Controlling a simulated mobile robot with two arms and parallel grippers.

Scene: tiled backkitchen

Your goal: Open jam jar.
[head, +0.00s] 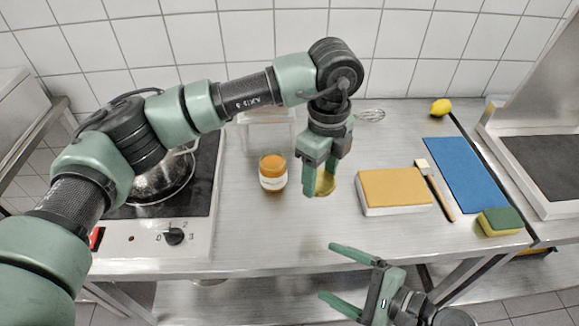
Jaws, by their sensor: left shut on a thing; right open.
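The jam jar (272,174) stands upright on the steel worktop, left of my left gripper. It is a small glass jar with orange contents and a pale label, and its top looks orange, with no separate lid visible on it. My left gripper (321,180) points down, shut on a round gold lid (326,184) that is apart from the jar, to its right. The fingers partly hide the lid. My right gripper (328,272) is open and empty at the front edge of the worktop, below and right of the jar.
A hob with a metal pot (160,180) is at the left. A clear container (266,130) and a whisk (370,115) are behind. To the right are a yellow-topped block (395,188), a brush (437,190), a blue mat (465,175), a sponge (500,222) and a lemon (440,107).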

